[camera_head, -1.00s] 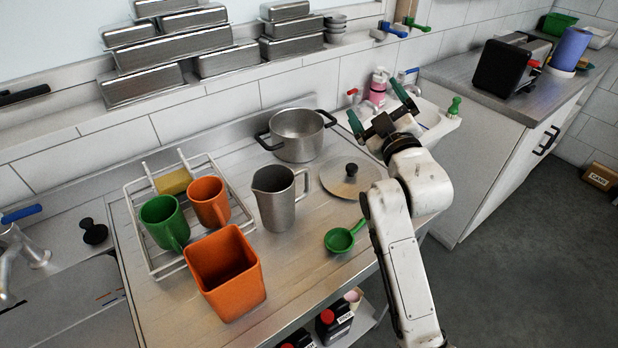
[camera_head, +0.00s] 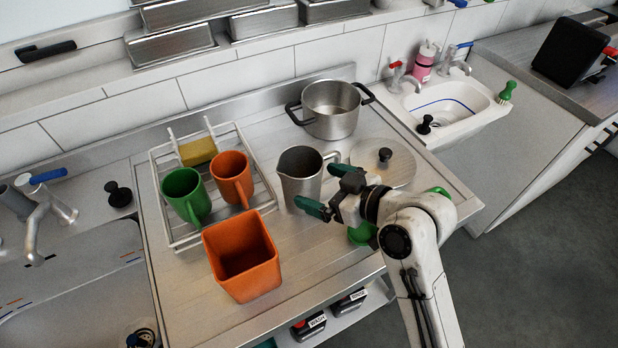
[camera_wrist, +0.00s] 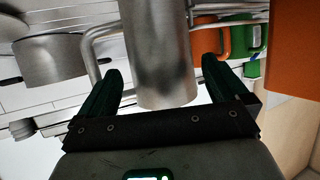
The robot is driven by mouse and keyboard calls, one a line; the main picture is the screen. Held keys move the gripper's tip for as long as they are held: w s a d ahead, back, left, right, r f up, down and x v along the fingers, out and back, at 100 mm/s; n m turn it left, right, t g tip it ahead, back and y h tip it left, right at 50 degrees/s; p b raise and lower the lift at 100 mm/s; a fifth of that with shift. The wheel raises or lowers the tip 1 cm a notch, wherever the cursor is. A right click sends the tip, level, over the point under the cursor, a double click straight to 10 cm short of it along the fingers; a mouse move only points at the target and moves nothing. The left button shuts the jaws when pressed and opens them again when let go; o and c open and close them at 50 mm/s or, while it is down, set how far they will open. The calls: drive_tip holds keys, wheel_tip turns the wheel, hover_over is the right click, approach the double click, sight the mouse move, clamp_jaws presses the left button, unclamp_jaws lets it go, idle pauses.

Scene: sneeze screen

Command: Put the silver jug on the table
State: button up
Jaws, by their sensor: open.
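The silver jug (camera_head: 298,178) stands upright on the steel worktop (camera_head: 185,300), with its handle toward the right. My gripper (camera_head: 325,190) is open, close to the jug on its near right side. In the wrist view the jug (camera_wrist: 158,55) appears between the two dark green fingers of my gripper (camera_wrist: 162,72), its handle toward the left finger. I cannot tell whether the fingers reach around the jug or touch it. No separate table can be made out.
A pot (camera_head: 332,108) and a lid (camera_head: 385,160) lie behind and right. A green ladle (camera_head: 362,233) is partly hidden under my arm. An orange square container (camera_head: 240,258) and a rack (camera_head: 160,190) with green (camera_head: 185,195) and orange (camera_head: 232,178) mugs stand left.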

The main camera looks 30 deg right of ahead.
drive_tip(key=x, duration=0.5)
drive_tip(key=shift+w+a+f+p, duration=0.15)
drive_tip(key=shift+w+p, duration=0.1)
drive_tip(key=shift+p, duration=0.15)
drive_tip(key=c, duration=1.1)
